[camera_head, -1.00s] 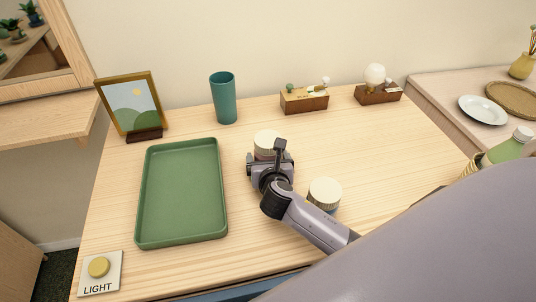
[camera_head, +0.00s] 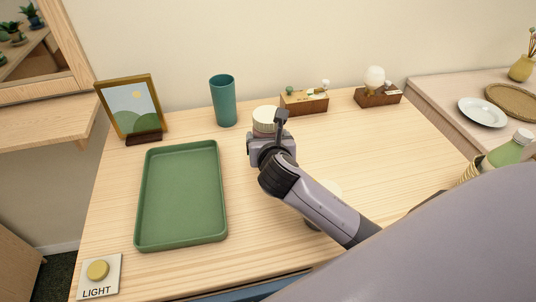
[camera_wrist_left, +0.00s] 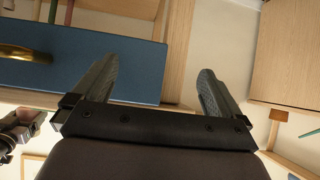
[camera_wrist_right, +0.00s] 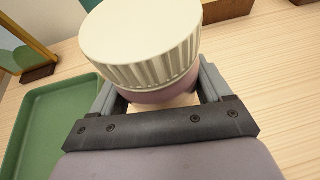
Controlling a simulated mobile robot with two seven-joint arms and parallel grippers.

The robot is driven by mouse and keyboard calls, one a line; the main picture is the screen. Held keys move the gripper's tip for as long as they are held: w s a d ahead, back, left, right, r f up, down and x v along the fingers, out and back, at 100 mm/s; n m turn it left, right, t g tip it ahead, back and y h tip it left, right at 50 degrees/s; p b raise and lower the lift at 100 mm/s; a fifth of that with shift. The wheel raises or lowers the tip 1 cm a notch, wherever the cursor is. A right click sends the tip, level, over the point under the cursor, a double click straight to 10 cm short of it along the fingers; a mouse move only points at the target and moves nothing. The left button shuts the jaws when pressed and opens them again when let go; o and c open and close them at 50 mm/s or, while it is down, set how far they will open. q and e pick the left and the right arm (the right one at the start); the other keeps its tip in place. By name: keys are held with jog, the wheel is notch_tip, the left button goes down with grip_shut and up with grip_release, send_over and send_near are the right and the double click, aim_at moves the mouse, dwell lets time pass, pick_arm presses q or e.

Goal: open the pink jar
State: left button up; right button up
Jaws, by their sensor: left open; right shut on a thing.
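The pink jar (camera_wrist_right: 165,97) with its ribbed cream lid (camera_wrist_right: 140,42) is between the fingers of my right gripper (camera_wrist_right: 160,88), which is shut on its pink body below the lid. In the head view the cream lid (camera_head: 265,113) shows just beyond my right gripper (camera_head: 264,138), with the lid on and the jar roughly upright. I cannot tell whether its base touches the table. A second jar (camera_head: 312,223) with a pale lid is mostly hidden behind my right forearm. My left gripper (camera_wrist_left: 157,68) is open and empty in the left wrist view, outside the head view.
A green tray (camera_head: 222,205) lies left on the wooden table (camera_head: 385,150). A teal cup (camera_head: 224,102), picture frame (camera_head: 104,103) and two wooden blocks (camera_head: 305,105) (camera_head: 378,98) stand behind. A light switch (camera_head: 99,272) is front left. A blue drawer front (camera_wrist_left: 90,65) is near my left gripper.

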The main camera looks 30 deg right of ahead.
aim_at(268, 114)
notch_tip(268, 114, up, 12)
jog(key=shift+f, duration=0.1)
jog(key=o, duration=0.6)
jog(key=c, duration=0.9)
jog(key=shift+o, duration=0.2)
